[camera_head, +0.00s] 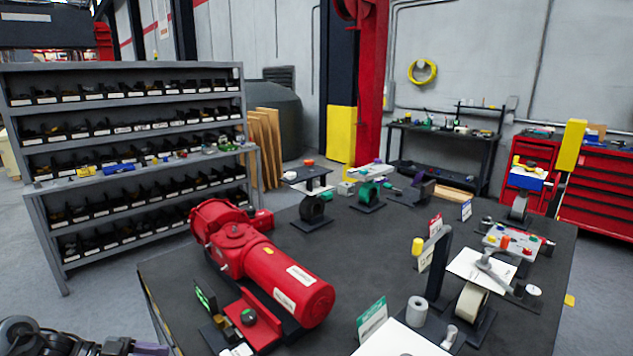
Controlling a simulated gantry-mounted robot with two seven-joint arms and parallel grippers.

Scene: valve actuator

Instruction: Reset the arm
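A red valve actuator (262,262) lies on the dark workbench (350,255), its long cylinder pointing toward the lower right. White labels show on its side. Part of my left arm with its gripper (135,348) shows at the bottom left corner, cut off by the frame edge. It is apart from the actuator, to its lower left. Its fingers are not clear enough to tell open from shut. My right gripper is not in view.
A red bracket with a dark knob (248,317) stands in front of the actuator. A grey shelf (130,130) with bins stands at left. Bare bench lies right of the actuator.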

